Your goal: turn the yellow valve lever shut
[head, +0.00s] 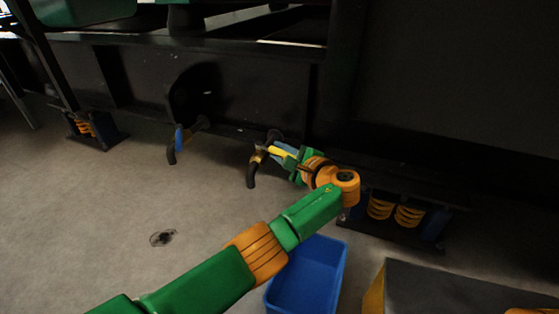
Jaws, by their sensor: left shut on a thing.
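The yellow valve lever (278,151) is on a brass-coloured valve with a downturned black hose (251,175), low on the dark genset frame. My left gripper (283,152), at the end of the green and orange arm, is shut on the lever. The jaws hide part of the lever and valve, so its exact angle is hard to read. My right gripper is not in view.
A second valve with a blue lever (179,137) and black hose sits to the left. A blue bin (308,276) stands on the floor below my arm. Orange spring mounts (395,212) are under the frame at right. A dark stain (162,238) marks the otherwise clear floor at left.

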